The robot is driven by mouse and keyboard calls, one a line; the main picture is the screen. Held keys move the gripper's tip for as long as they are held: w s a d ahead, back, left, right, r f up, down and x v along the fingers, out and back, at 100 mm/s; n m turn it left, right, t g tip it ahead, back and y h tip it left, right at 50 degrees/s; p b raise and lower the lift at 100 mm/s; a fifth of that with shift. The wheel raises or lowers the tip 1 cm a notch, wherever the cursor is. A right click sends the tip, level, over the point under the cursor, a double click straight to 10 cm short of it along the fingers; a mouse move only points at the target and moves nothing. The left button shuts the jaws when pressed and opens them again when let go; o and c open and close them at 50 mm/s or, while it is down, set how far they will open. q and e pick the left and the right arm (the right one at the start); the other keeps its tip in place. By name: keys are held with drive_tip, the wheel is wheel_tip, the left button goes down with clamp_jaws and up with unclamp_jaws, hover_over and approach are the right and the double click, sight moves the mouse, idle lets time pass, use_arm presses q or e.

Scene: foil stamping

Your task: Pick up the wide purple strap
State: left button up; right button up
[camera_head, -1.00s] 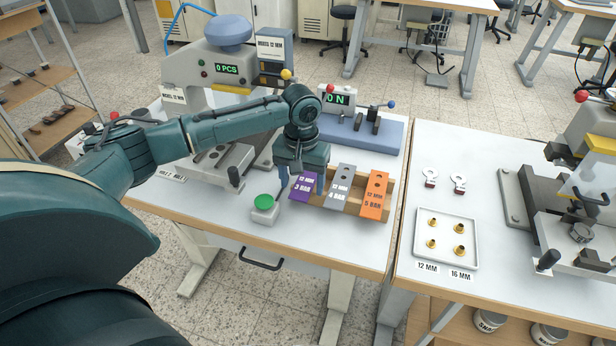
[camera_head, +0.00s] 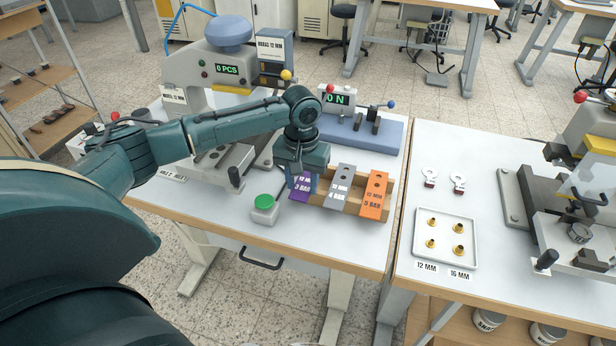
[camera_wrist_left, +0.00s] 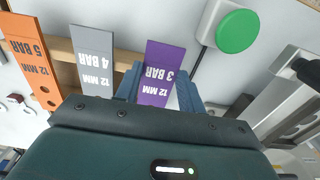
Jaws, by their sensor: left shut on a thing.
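The wide purple strap (camera_head: 300,189), marked 12 MM 3 BAR, lies at the left end of a wooden rack, partly hidden by my left gripper. It shows clearly in the left wrist view (camera_wrist_left: 162,72), between the gripper's fingers. My left gripper (camera_head: 303,187) points down over the strap and is shut on it; its fingers also show in the left wrist view (camera_wrist_left: 157,92). The strap still lines up beside the grey strap (camera_head: 341,187) and the orange strap (camera_head: 374,194). My right gripper is not in view.
The wooden rack (camera_head: 389,194) holds the straps. A green button box (camera_head: 264,209) stands just left of it. A press (camera_head: 222,70) and a blue-grey fixture (camera_head: 385,135) stand behind. A white tray (camera_head: 474,238) with brass parts lies on the right table.

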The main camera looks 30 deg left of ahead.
use_arm(q)
drive_tip(key=shift+f, duration=0.1)
wheel_tip(320, 180, up, 10)
drive_tip(key=shift+r, duration=0.2)
idle(0.3)
drive_tip(key=shift+r+p, duration=1.5)
drive_tip(key=shift+p, duration=1.2)
